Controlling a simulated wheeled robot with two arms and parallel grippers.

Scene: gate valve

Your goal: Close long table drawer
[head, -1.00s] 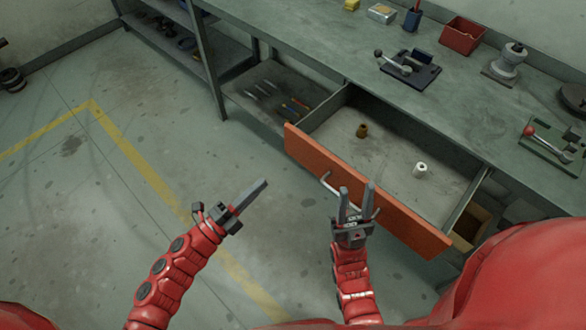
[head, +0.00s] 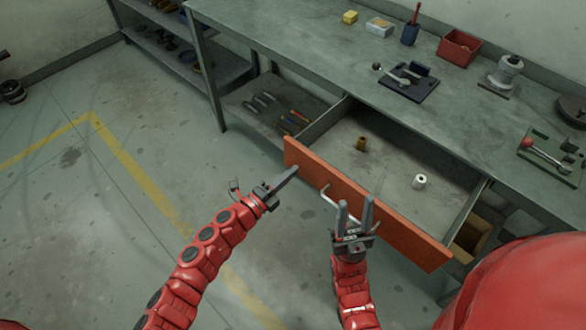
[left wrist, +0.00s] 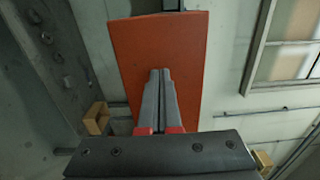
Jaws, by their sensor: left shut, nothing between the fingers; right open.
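The long table's drawer is pulled out, with an orange front (head: 392,220) and a pale bar handle (head: 328,198). Its grey interior (head: 385,172) holds a brown fitting (head: 361,143) and a white spool-like piece (head: 419,182). My left gripper (head: 294,170) is shut and empty, its tips close to the left end of the drawer front; contact cannot be told. In the left wrist view the shut fingers (left wrist: 160,85) point at the orange front (left wrist: 150,42). My right gripper (head: 355,208) is open and empty, in front of the drawer front, just right of the handle.
The grey table top (head: 330,45) carries a dark fixture (head: 408,82), a red bin (head: 459,47) and a grey valve-like part (head: 505,72). A lower shelf (head: 240,98) with several tools lies left of the drawer.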

